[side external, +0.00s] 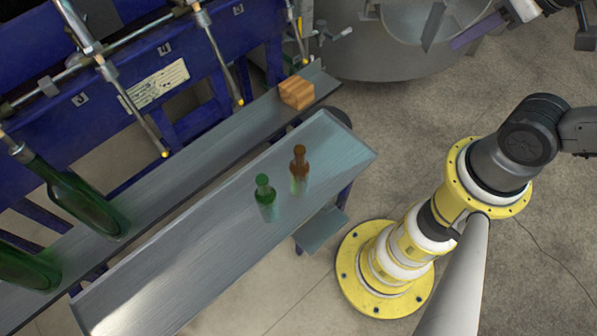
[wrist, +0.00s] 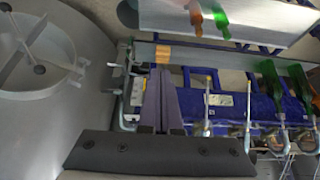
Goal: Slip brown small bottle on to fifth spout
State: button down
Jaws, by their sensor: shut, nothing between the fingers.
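The small brown bottle (side external: 299,171) stands upright on the front metal tray (side external: 190,262), beside a small green bottle (side external: 266,199). Both also show at the top of the wrist view, the brown one (wrist: 196,17) left of the green one (wrist: 220,20). Bare spouts with yellow tips hang from the blue filling machine (side external: 165,70): one at left (side external: 157,140), one in the middle (side external: 231,80) and one at right (side external: 299,42). Which one counts as fifth is not marked. My gripper (wrist: 160,72) has purple fingers together and empty; it is high at upper right in the side view (side external: 458,43), away from the bottles.
Large green bottles (side external: 85,203) stand tilted under the left spouts on the rear rail (side external: 190,165). A wooden block (side external: 297,92) sits at that rail's right end. A big round steel vat (side external: 385,55) stands behind, below my gripper. The front tray is otherwise clear.

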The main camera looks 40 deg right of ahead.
aim_at(299, 171)
dwell(0.4)
